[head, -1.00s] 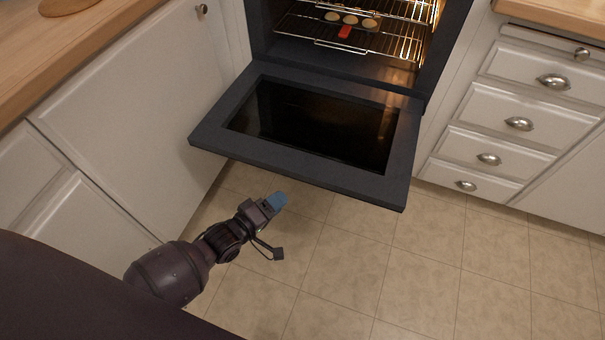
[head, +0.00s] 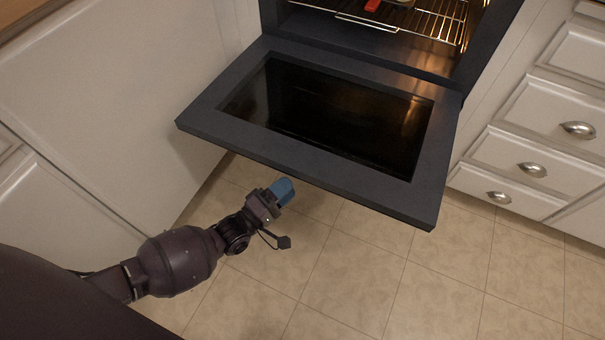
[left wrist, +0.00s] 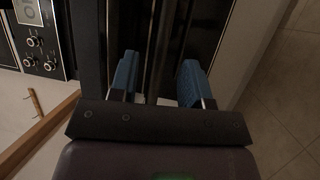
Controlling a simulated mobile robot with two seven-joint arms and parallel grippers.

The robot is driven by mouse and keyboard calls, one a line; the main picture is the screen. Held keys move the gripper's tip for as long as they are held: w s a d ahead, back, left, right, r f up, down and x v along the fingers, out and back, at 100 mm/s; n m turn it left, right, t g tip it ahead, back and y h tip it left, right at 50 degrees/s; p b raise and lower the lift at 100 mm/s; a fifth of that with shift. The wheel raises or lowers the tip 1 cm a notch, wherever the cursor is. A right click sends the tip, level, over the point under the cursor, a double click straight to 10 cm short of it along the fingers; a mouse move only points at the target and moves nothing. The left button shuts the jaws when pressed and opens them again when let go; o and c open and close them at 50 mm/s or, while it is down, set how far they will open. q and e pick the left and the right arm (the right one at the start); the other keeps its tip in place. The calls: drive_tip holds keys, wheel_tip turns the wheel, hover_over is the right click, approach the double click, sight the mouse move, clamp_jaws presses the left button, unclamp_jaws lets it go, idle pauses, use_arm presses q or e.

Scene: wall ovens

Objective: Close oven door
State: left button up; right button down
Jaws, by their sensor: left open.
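The oven door (head: 205,112) hangs wide open, lying about flat below the oven opening, its dark glass panel facing up. The oven (head: 400,55) behind it is lit inside. My left gripper (head: 284,188) is just below the door's front edge, near its middle-left, with blue fingertips pointing toward it; I cannot tell whether it touches. In the left wrist view the two blue fingers (left wrist: 157,82) stand apart with nothing clearly between them, and dark oven surfaces lie beyond. My right gripper is out of view.
A wire rack (head: 400,20) with a red item (head: 373,5) on it is inside the oven. White drawers (head: 530,165) stand to the right and white cabinets (head: 110,90) to the left. The tiled floor (head: 390,275) in front is clear.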

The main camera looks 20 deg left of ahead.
use_arm(q)
drive_tip(key=shift+b+x, duration=0.45)
drive_tip(key=shift+x, duration=2.35)
clamp_jaws()
